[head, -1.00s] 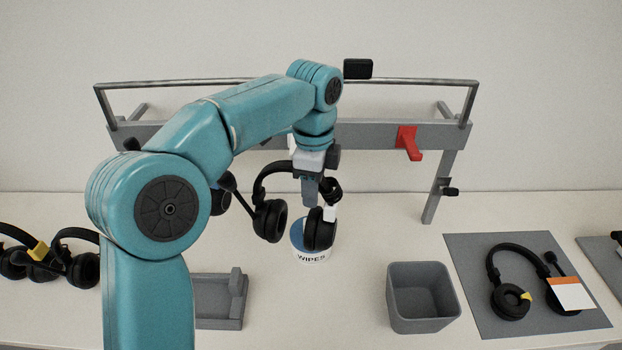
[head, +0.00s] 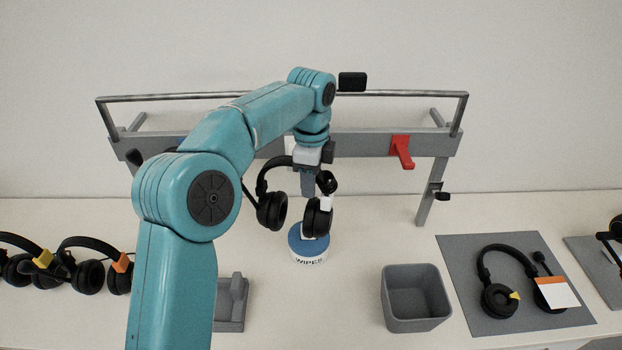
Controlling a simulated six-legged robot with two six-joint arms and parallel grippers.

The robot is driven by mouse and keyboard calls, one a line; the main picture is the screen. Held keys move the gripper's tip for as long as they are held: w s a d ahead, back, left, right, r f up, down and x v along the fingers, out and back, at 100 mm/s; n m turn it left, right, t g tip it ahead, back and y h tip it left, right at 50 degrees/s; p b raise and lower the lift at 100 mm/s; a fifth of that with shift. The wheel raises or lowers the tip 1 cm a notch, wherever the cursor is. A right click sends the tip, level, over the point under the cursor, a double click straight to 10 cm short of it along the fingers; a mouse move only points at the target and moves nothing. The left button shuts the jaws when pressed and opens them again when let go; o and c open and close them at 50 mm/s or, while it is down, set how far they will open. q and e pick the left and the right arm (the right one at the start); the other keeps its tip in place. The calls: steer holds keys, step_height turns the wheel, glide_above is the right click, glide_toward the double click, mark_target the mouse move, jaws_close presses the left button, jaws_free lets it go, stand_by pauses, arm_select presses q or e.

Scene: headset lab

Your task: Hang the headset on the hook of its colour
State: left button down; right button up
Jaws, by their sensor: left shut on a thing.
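My left gripper (head: 308,188) hangs fingers down, shut on a black headset (head: 270,208). The headset is held in the air in front of the rack, its ear cups hanging below the fingers. A small white patch shows on its right ear cup. A red hook (head: 401,150) sticks out of the grey rack (head: 365,142), right of the held headset and apart from it. My left arm covers much of the rack's left part, so any other hooks there are hidden or unclear. My right gripper is not in view.
A wipes tub (head: 309,246) stands just below the held headset in the picture. A grey bin (head: 415,305) is right of it. A headset with a yellow mark (head: 497,301) lies on a grey mat (head: 467,253). Several headsets with yellow and orange marks (head: 88,276) lie at left.

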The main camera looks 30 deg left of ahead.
arm_select(q)
steer(key=shift+w+a+r+p, duration=0.1)
steer(key=shift+w+a+p, duration=0.15)
steer(key=shift+w+p, duration=0.25)
steer(key=shift+w+a+r+p, duration=0.1)
steer(key=shift+w+a+p, duration=0.15)
steer(key=shift+w+p, duration=0.25)
steer(key=shift+w+a+f+p, duration=0.1)
steer(key=shift+w+a+p, duration=0.35)
steer(key=shift+p, duration=0.15)
steer(key=shift+w+a+f+p, duration=0.35)
steer(key=shift+w+p, duration=0.1)
steer(key=shift+w, duration=0.15)
steer(key=shift+w+a+f+p, duration=0.3)
steer(key=shift+w+f+p, duration=0.1)
steer(key=shift+w, duration=0.2)
steer(key=c, duration=0.6)
jaws_free()
